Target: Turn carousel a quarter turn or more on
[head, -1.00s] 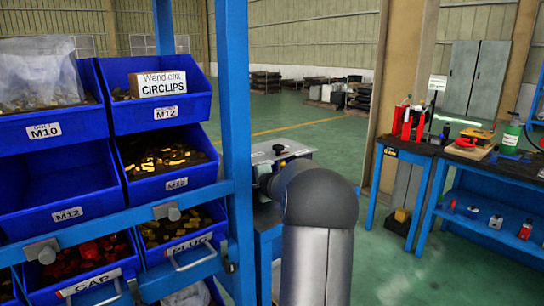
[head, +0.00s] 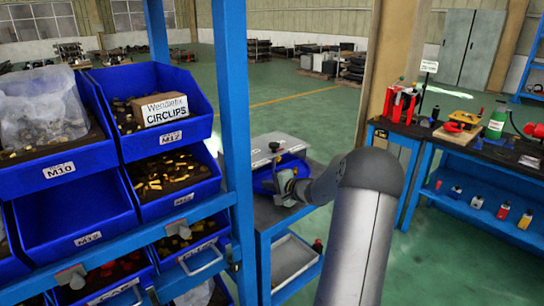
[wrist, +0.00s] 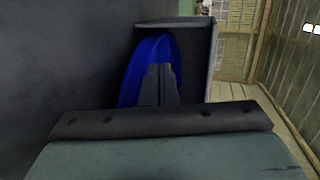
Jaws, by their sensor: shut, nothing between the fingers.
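The carousel appears to be the blue round part (head: 264,183) on the grey trolley top, partly hidden behind my wrist. In the wrist view its blue curved rim (wrist: 146,62) rises around and behind the fingers. My gripper (wrist: 160,72) is shut with nothing between its fingers, and its fingertips overlap the blue rim in the picture. I cannot tell whether they touch it. In the head view the fingers are hidden; only my wrist and forearm show over the trolley.
A blue rack post (head: 234,130) and shelves of blue parts bins (head: 165,120) stand close on the left. The trolley (head: 262,215) has a lower tray (head: 292,258). A blue workbench (head: 470,150) with tools and bottles stands on the right. Green floor lies between.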

